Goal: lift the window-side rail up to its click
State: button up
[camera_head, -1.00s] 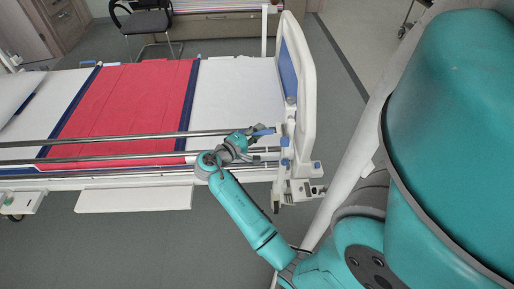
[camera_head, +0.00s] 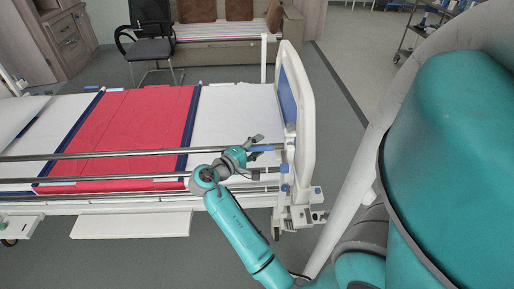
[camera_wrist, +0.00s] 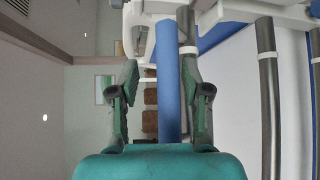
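The near-side rail (camera_head: 100,155) runs lengthwise along the bed, its metal bars lying low beside the mattress. A blue grip bar (camera_head: 262,148) is at its right end near the white end board; in the wrist view the blue bar (camera_wrist: 167,85) runs between my fingers. My gripper (camera_head: 256,145) is at this right end of the rail. Whether the palm touches the bar is hidden.
The white end board (camera_head: 307,105) stands just right of my gripper. The bed (camera_head: 230,110) has a red sheet (camera_head: 125,125). A dark chair (camera_head: 150,40) and a sofa (camera_head: 225,50) stand beyond. Grey floor is free in front of the bed.

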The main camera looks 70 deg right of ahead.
jog(key=shift+a+f, duration=0.1)
jog(key=shift+w+a, duration=0.15)
jog(key=shift+a, duration=0.15)
jog(key=v, duration=1.1)
